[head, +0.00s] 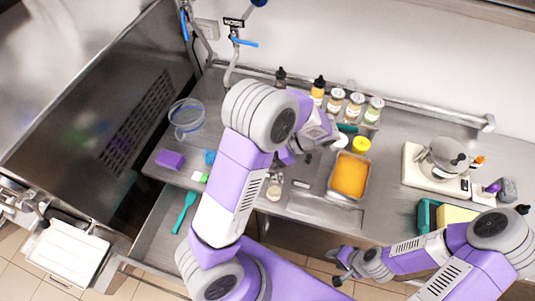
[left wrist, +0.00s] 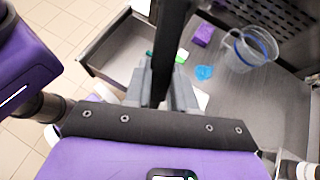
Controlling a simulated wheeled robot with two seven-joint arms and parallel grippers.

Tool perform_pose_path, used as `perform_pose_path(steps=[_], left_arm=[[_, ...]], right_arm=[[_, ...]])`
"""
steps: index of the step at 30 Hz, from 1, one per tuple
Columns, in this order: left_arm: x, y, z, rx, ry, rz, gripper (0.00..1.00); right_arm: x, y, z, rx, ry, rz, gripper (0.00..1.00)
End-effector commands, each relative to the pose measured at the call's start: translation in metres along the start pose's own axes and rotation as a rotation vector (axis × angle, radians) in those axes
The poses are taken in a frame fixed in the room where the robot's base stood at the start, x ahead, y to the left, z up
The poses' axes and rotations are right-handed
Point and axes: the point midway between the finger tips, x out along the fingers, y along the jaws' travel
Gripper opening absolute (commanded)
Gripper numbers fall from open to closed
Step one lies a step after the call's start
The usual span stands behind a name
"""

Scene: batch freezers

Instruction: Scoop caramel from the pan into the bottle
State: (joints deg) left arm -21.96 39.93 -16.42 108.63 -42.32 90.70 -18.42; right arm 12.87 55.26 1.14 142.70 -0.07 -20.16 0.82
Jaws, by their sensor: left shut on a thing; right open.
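The pan (head: 350,176) of orange caramel sits on the steel counter, right of centre in the head view. A small clear bottle (head: 274,189) stands on the counter to its left, close to my left arm. My left gripper (head: 311,143) is above the counter, left of and behind the pan. In the left wrist view my left gripper (left wrist: 163,92) is shut on a long black handle (left wrist: 172,45); its far end is not clear. My right gripper (head: 344,268) is open and empty, below the counter's front edge.
Several capped bottles and jars (head: 355,104) line the back, with a yellow-lidded jar (head: 361,145) behind the pan. A clear pitcher (head: 187,116), purple sponge (head: 170,159) and teal spatula (head: 185,212) are left.

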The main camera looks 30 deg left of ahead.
Motion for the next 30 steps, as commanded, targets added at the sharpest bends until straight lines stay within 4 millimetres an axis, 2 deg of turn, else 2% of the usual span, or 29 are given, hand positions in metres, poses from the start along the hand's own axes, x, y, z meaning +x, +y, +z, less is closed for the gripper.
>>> perform_pose_path(steps=[4,8,18,30], left_arm=[[0.018,0.000,0.006,-0.003,0.127,0.002,0.00],[0.035,0.000,0.001,-0.004,0.236,0.002,0.00],[0.076,0.000,-0.007,-0.007,0.517,0.001,0.00],[0.118,0.000,-0.030,-0.007,0.846,0.004,0.00]], right_arm=[[0.000,0.000,0.000,0.000,0.000,0.000,0.47],[0.009,0.003,0.000,0.000,0.000,0.000,0.47],[0.047,0.018,-0.002,0.000,0.000,0.000,0.47],[0.078,0.029,-0.004,0.000,0.000,0.000,0.47]])
